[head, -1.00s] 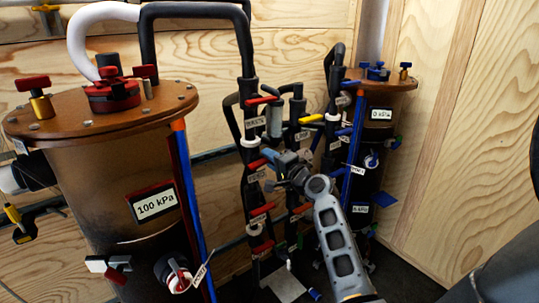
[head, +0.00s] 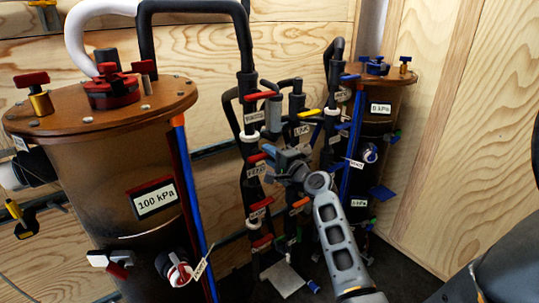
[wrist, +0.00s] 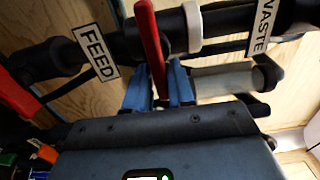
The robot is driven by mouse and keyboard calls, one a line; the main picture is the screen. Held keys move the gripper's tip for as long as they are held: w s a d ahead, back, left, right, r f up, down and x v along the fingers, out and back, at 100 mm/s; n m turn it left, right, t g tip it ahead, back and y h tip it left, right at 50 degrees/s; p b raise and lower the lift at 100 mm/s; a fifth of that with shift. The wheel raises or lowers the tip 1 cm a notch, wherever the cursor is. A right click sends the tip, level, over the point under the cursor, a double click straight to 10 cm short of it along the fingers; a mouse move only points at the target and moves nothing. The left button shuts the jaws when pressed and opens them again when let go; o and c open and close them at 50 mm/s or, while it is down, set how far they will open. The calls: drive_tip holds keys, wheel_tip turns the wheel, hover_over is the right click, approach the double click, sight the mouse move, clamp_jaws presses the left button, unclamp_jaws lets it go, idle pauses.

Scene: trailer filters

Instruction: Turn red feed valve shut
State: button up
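The red feed valve handle (wrist: 150,38) is a flat red lever on a black pipe, between the FEED label (wrist: 95,52) and a white ring in the wrist view. It stands across the pipe. It also shows in the head view (head: 269,150), just left of my gripper. My gripper (wrist: 161,66) has its two blue fingers close on either side of the lever, which runs down between them; they appear shut on it. In the head view my gripper (head: 278,153) reaches the pipe rack from the right front. The lever's lower end is partly hidden by the fingers.
Other red, orange and yellow handles crowd the rack. A large tank (head: 100,170) marked 100 kPa stands left; a smaller tank (head: 378,140) stands right, by a wooden wall.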

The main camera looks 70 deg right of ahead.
drive_tip(key=shift+o, duration=1.2)
drive_tip(key=b+v, duration=0.1)
drive_tip(key=v, duration=0.7)
drive_tip(key=shift+w, duration=0.1)
drive_tip(key=s+a+f+n+y, duration=0.1)
drive_tip(key=s+a+f+n, duration=0.2)
drive_tip(key=a, duration=0.5)
drive_tip(key=s+a+f+n+g+y, duration=0.1)
drive_tip(key=a+f+n, duration=0.25)
drive_tip(key=a, duration=0.45)
drive_tip(key=s+a+f+n+y, duration=0.2)
drive_tip(key=a+f+n, duration=0.1)
drive_tip(key=a+n, duration=0.3)
drive_tip(key=s+a+r+n+y, duration=0.2)
drive_tip(key=s+a+r+n, duration=0.2)
drive_tip(key=a, duration=0.5)
drive_tip(key=s+a+r+n+y, duration=0.3)
drive_tip(key=s+a+r+n, duration=0.1)
drive_tip(key=s+a+n, duration=0.4)
drive_tip(key=shift+s+a+t+y, duration=0.3)
drive_tip(key=shift+s+a, duration=0.85)
drive_tip(key=shift+s, duration=0.05)
